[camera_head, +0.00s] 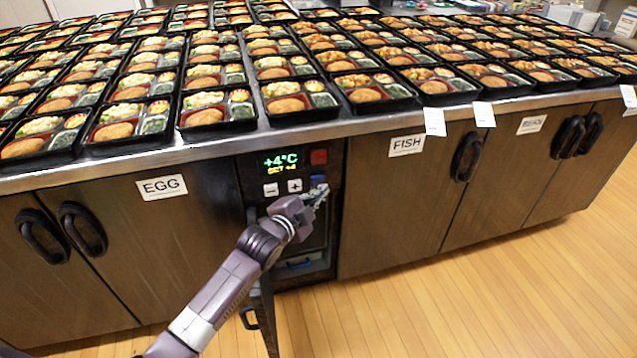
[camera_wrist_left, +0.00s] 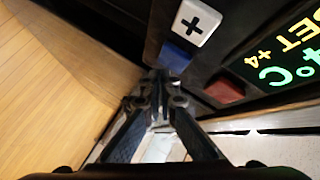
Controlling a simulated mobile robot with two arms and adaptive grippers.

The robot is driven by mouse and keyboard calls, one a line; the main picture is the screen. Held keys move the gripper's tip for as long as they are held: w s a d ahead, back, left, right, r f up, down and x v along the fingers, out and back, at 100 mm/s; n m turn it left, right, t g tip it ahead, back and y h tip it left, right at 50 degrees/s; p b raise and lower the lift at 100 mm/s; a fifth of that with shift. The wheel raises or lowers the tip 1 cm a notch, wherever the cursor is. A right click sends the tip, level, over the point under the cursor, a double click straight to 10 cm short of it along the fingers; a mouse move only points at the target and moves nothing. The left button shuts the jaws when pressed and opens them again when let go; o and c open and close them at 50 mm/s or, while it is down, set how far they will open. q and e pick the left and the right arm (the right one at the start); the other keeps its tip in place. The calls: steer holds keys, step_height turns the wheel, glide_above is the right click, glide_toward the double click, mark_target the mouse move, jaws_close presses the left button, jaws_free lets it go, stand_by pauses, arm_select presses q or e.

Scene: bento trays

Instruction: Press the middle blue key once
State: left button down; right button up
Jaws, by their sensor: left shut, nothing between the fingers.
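The control panel (camera_head: 254,178) sits in the front of the counter, with a green "+4°C" display (camera_head: 281,160). Below the display are a white minus key (camera_head: 271,189) and a white plus key (camera_head: 294,186). A blue key (camera_head: 318,179) is right of the plus key, partly hidden by my left gripper (camera_head: 319,193). In the left wrist view the blue key (camera_wrist_left: 175,57) lies between the plus key (camera_wrist_left: 193,22) and my shut, empty fingertips (camera_wrist_left: 160,78). The tips are at its edge; I cannot tell whether they touch it. My right gripper is out of view.
A red key (camera_head: 319,157) sits above the blue key, also close to the fingers in the left wrist view (camera_wrist_left: 224,92). Many bento trays (camera_head: 216,115) cover the counter. A narrow door (camera_head: 266,312) stands open under the panel. The wooden floor (camera_head: 480,290) is clear.

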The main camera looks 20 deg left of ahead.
arm_select(q)
steer(key=shift+w, duration=0.15)
steer(key=shift+w+a, duration=0.2)
steer(key=shift+w, duration=0.05)
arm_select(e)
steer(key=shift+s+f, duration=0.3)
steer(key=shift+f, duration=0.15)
arm_select(q)
steer(key=shift+w+a, duration=0.3)
steer(key=shift+w, duration=0.1)
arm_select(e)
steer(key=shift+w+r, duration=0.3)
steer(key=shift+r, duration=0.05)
arm_select(q)
steer(key=shift+s, duration=0.1)
steer(key=shift+s+d+p, duration=0.5)
steer(key=shift+s+p, duration=0.2)
steer(key=shift+p, duration=0.1)
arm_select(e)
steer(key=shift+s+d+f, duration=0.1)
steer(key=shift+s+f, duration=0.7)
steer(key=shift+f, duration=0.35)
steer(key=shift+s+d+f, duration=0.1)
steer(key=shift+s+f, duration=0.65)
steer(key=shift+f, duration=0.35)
